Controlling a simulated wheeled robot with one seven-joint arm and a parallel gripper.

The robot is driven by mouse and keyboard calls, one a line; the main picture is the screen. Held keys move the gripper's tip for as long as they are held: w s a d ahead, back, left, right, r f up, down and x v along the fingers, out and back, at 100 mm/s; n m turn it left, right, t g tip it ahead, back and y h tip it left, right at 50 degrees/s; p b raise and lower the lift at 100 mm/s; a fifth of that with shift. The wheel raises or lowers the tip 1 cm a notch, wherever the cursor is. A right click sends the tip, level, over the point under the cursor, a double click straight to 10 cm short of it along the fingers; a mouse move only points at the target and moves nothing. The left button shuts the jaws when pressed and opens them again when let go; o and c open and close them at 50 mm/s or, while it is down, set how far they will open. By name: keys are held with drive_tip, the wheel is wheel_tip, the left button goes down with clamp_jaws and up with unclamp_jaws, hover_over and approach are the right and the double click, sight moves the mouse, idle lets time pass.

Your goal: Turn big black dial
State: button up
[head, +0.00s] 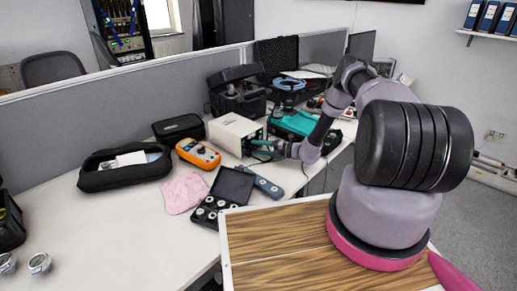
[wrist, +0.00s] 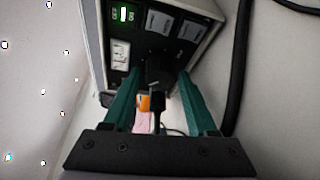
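The big black dial (wrist: 159,70) is on the dark front panel of a white box-shaped instrument (head: 233,133). In the wrist view the panel also has a lit green switch (wrist: 123,13) and a small white meter (wrist: 120,54). My gripper (wrist: 160,76) has two green fingers, spread apart, with the tips on either side of the dial near the panel. Whether a fingertip touches the dial is not clear. In the head view my gripper (head: 262,148) is right at the instrument's front, and the dial is not distinguishable there.
A black connector with a cable (wrist: 158,100) sticks out below the dial, between the fingers. An orange multimeter (head: 198,153), a pink cloth (head: 185,192) and an open black case (head: 233,185) lie close by. A teal-topped case (head: 300,122) stands behind my gripper.

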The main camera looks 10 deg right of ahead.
drive_tip(key=v, duration=1)
drive_tip(key=shift+s+d, duration=0.2)
drive_tip(key=shift+d, duration=0.15)
